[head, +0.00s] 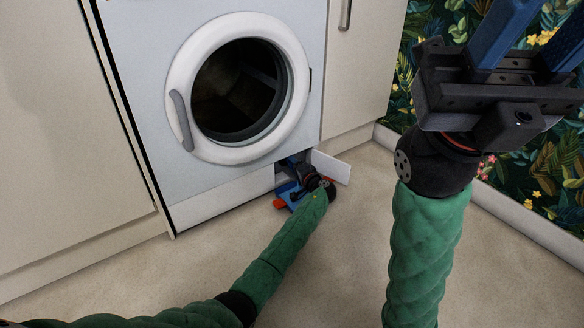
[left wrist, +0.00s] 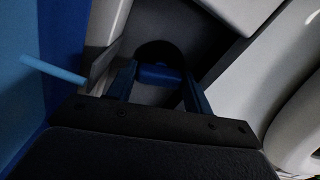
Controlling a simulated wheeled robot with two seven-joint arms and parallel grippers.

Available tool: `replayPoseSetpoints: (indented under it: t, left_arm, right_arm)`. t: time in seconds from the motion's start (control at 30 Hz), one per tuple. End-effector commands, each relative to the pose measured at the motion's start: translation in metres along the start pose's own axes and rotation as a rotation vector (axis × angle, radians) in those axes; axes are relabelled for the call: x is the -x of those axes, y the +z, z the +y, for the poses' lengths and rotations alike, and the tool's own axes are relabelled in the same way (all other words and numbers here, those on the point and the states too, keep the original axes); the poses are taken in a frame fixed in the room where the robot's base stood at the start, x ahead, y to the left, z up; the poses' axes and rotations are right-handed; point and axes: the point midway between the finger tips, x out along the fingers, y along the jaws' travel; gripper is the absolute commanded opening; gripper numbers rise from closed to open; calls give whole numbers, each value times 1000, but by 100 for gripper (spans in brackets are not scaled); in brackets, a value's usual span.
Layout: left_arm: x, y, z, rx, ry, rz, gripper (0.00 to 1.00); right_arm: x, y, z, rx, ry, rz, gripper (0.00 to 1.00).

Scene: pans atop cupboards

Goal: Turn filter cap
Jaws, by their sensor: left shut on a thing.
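The washing machine (head: 217,95) has a small flap (head: 331,167) open at its lower right corner. My left gripper (head: 294,178) reaches into that low opening; its body hides most of it in the head view. In the left wrist view, its two blue fingers (left wrist: 160,88) are shut on the filter cap (left wrist: 158,52), a dark rounded piece with blue beneath it. The cap's turn angle cannot be told. My right gripper (head: 532,38) is raised at the upper right, its blue fingers apart and empty, far from the machine.
A blue and orange object (head: 283,200) lies on the floor by the opening, partly behind my left gripper. A light blue tube (left wrist: 52,74) shows in the left wrist view. Cream cupboards (head: 65,110) flank the machine.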

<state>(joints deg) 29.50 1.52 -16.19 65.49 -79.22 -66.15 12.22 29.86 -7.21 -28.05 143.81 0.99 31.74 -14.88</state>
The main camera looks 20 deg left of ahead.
Motion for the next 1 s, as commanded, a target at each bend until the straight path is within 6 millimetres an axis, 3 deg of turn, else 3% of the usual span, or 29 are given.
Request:
replayPoseSetpoints:
  t: [0.43,1.0]
  left_arm:
    - [1,2,3,268,2,-2,28]
    - [1,2,3,327,2,-3,28]
  right_arm:
    - [4,-3,0,0,2,5,36]
    - [4,-3,0,0,2,6,36]
